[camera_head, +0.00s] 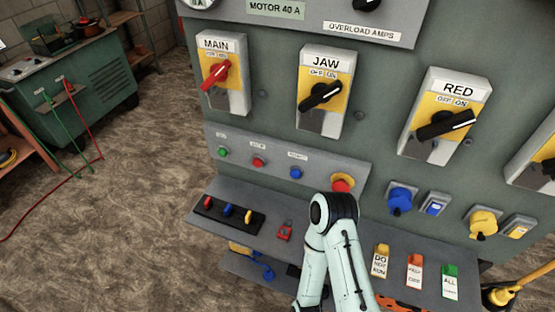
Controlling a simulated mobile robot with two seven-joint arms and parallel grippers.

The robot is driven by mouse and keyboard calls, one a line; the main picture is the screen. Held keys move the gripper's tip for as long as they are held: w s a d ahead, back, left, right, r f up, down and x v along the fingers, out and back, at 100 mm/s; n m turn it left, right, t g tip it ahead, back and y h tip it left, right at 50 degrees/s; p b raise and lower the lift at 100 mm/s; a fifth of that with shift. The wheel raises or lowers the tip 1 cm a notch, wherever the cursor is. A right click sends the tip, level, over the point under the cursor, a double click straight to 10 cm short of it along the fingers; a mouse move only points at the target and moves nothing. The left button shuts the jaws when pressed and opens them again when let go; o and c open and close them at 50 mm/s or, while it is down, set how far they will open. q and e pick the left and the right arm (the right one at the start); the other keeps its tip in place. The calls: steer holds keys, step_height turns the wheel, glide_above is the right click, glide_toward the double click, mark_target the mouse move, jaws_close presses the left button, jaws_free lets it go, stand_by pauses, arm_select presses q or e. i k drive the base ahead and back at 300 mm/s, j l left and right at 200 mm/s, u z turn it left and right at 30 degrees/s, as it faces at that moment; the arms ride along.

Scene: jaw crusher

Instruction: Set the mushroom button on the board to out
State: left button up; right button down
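The red mushroom button (342,184) sits on a yellow backing at the right end of the sloped grey button strip on the board (385,150). Its lower part is hidden behind one of my arms, which rises from the bottom middle of the view and bends just below the button. I cannot tell whether the button is in or out. No fingertips of either gripper show, and I cannot tell whether the arm touches the button.
Green (223,153), red (259,162) and blue (296,173) buttons sit left on the strip. MAIN (215,75), JAW (321,94) and RED (445,124) switches are above. Tags and a small red padlock-like item (285,232) are below. Open floor lies left.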

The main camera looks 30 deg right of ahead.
mark_target(340, 186)
steer(key=l+z, duration=0.2)
steer(key=z, duration=1.55)
steer(key=i+j, duration=0.05)
steer(key=j, duration=0.05)
